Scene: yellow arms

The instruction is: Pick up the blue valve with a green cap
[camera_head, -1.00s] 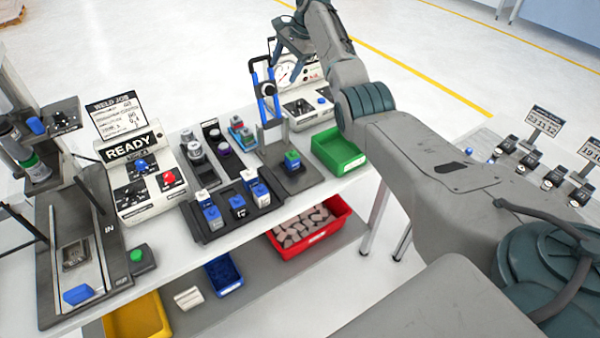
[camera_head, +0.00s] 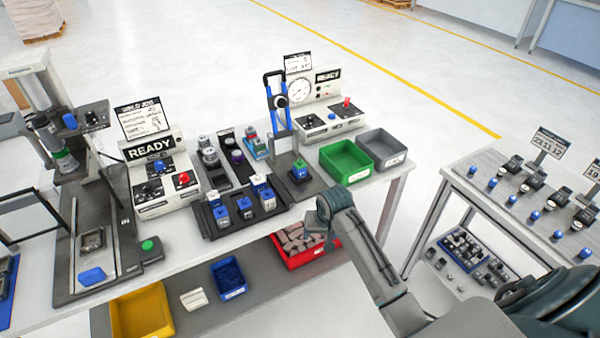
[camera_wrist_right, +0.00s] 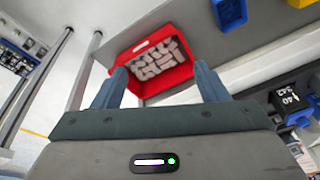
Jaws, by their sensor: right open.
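The blue valve with a green cap (camera_head: 299,171) stands upright on a dark plate of the fixture with blue handles (camera_head: 279,97), near the middle of the bench. My right gripper (camera_head: 316,232) is at the bench's front edge, below and right of the valve in the head view, apart from it. In the right wrist view the two fingers of my right gripper (camera_wrist_right: 160,80) are wide apart with nothing between them; a red bin shows beyond. The green-capped valve is not seen in the wrist view. My left gripper is not in view.
A black tray (camera_head: 210,229) with several blue valves stands left of the green-capped one. Green (camera_head: 346,162) and grey (camera_head: 380,150) bins stand to its right. The red bin (camera_head: 303,259) is on the lower shelf. A second table (camera_head: 460,172) is at right.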

